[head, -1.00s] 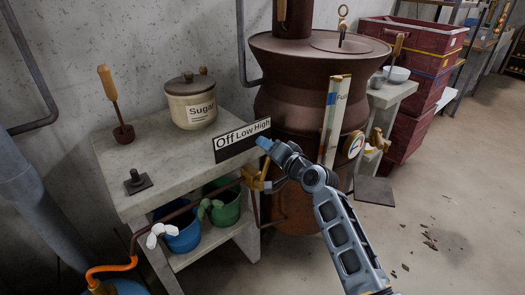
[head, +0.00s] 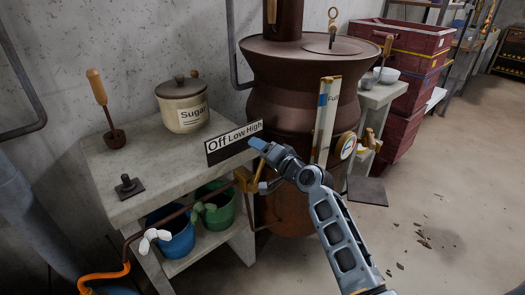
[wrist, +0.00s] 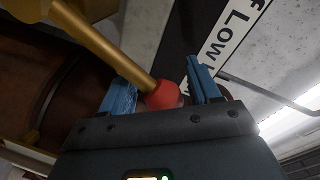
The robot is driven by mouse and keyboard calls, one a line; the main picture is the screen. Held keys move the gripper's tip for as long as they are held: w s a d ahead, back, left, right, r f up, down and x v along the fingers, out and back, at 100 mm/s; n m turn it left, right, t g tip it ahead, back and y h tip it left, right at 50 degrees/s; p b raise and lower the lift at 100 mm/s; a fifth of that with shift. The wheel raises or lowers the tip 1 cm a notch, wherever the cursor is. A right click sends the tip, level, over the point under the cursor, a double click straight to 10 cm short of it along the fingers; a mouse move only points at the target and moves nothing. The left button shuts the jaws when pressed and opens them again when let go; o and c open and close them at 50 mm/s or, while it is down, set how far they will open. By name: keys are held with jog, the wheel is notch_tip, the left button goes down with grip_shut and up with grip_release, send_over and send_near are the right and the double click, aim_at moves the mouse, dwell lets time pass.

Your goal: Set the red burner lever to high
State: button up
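The burner lever shows in the wrist view as a brass rod ending in a red knob (wrist: 165,95). My gripper (wrist: 165,90) has its two blue fingers apart, one on each side of the red knob. I cannot tell whether either finger touches the knob. In the head view my gripper (head: 257,143) is at the right end of the Off/Low/High sign (head: 234,142), near the word High. The brass valve body (head: 247,180) is just below my gripper. The red knob is hidden in the head view.
A concrete bench (head: 150,165) holds a sugar jar (head: 183,103) and a wooden-handled tool (head: 103,105). A large copper boiler (head: 295,85) stands behind my arm. Blue (head: 172,240) and green (head: 220,212) buckets sit under the bench. Open floor lies to the right.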

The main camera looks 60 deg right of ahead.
jog(key=shift+s, duration=0.1)
jog(key=v, duration=0.7)
jog(key=shift+s, duration=0.3)
jog(key=shift+a+r, duration=0.1)
jog(key=shift+a, duration=0.05)
jog(key=s+a+f+n+g+y+p, duration=0.1)
jog(key=s+a+f+n, duration=0.15)
jog(key=s+a, duration=0.5)
jog(key=s+a+f+n+p, duration=0.1)
jog(key=s+a+n, duration=0.35)
jog(key=a, duration=0.55)
jog(key=s+a+r+n+y+p, duration=0.1)
jog(key=s+a+r+n, duration=0.3)
jog(key=s, duration=0.4)
jog(key=s+a+r+n+y+p, duration=0.1)
jog(key=s+a+r+n+y, duration=0.2)
jog(key=s+a+r+n, duration=0.2)
jog(key=s+a+r, duration=0.1)
jog(key=s+a, duration=0.2)
jog(key=a, duration=0.1)
jog(key=shift+r+y, duration=0.35)
jog(key=shift+y, duration=0.05)
jog(key=shift+a, duration=0.15)
